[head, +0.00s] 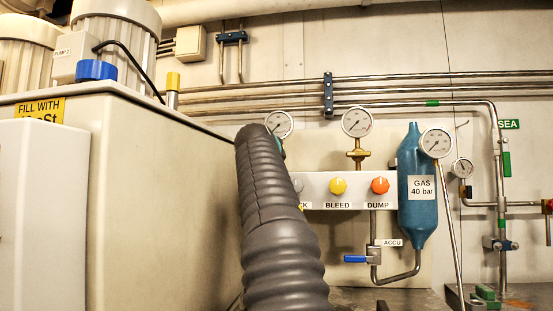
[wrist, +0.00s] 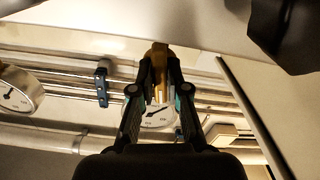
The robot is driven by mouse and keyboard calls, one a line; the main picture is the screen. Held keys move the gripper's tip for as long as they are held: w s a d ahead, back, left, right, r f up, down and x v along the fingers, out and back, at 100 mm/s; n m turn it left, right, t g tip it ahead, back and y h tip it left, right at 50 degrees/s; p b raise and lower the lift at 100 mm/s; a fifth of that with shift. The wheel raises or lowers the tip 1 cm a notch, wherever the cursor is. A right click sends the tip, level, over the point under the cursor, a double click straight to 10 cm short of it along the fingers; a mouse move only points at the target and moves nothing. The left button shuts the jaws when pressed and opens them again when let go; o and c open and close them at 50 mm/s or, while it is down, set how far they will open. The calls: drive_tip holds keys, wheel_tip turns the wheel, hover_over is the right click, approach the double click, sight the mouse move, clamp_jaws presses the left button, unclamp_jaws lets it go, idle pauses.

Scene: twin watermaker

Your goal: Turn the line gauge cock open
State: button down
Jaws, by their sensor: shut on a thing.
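In the wrist view my gripper (wrist: 160,75) is shut on a brass-coloured piece (wrist: 160,55), which looks like the cock under the left gauge. The fingers hide most of it, so I cannot tell how the cock is turned. That gauge's white dial (wrist: 158,117) shows beyond the fingers. In the head view the left gauge (head: 279,124) stands just above and right of my arm's end. My arm hides the cock and nearly all of the gripper there.
Right of my arm, a white panel (head: 318,203) carries a yellow BLEED knob (head: 338,186) and an orange DUMP knob (head: 380,185). A second gauge (head: 357,122) and a blue gas bottle (head: 418,225) stand nearby. A large cabinet (head: 160,180) is on the left.

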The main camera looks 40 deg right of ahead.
drive_tip(key=shift+m, duration=1.2)
drive_tip(key=c, duration=1.2)
unclamp_jaws()
drive_tip(key=shift+o, duration=0.2)
drive_tip(key=v, duration=1.2)
